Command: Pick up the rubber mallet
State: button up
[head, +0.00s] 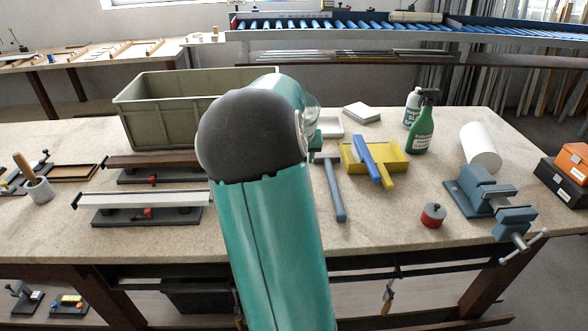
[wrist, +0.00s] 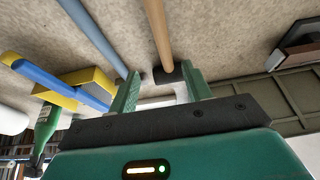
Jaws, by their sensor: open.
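The rubber mallet shows in the wrist view, with a light wooden handle (wrist: 158,38) and a dark head (wrist: 167,75). It lies on the bench top, its handle running away to the top edge of the picture. My gripper (wrist: 160,71) is open, its two green fingers pointing toward the mallet. The mallet's head end appears between the fingertips, closer to the right one. I cannot tell whether the fingers touch it or how far above it they are. In the head view my arm hides the mallet, and a small green part of my gripper (head: 315,141) shows beside the arm.
A blue-grey-handled hammer (head: 336,190) lies just right of my arm; its handle (wrist: 92,35) passes near the left finger. Right of it are a yellow tray (head: 393,158), a green spray bottle (head: 422,131) and a vise (head: 482,188). A green-grey crate (head: 160,115) stands at the back left.

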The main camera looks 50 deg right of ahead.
jog(key=x, duration=1.1)
jog(key=shift+w+a+f, duration=0.2)
jog(key=shift+w+f, duration=0.05)
jog(key=shift+c, duration=0.2)
grip_shut()
